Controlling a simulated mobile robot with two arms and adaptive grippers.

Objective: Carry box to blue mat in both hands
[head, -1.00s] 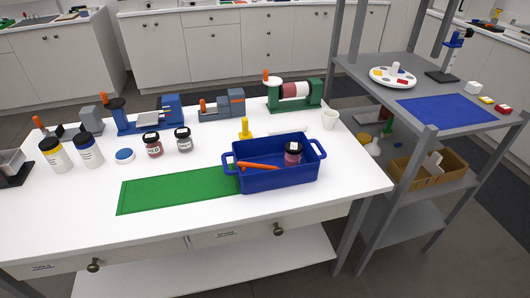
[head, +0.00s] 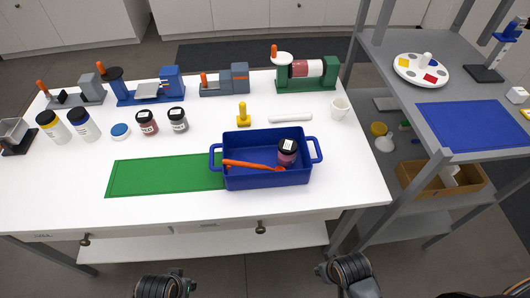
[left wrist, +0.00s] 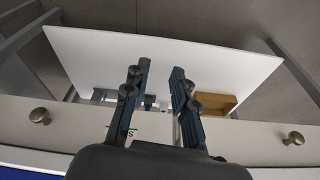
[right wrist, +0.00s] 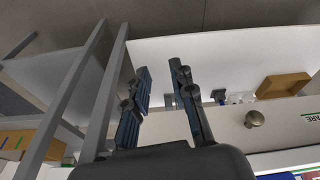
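The blue box (head: 268,179) stands upright on the white table, its left end at the right edge of a green mat (head: 150,176). It has a loop handle at each end. An orange tool (head: 252,166) and a jar with a black lid (head: 287,152) are inside. The blue mat (head: 475,125) lies bare on the grey shelf unit at the right. My arms show at the bottom of the head view, short of the table. My left gripper (left wrist: 160,68) and right gripper (right wrist: 159,68) are open and empty in their wrist views, apart from the box.
A paint palette (head: 421,70) and dark stand (head: 484,74) are behind the blue mat. A yellow-topped piece (head: 243,115), white bar (head: 290,118) and white cup (head: 340,107) are behind the box. Jars and machines line the table's back. Drawer knobs (head: 261,227) protrude in front.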

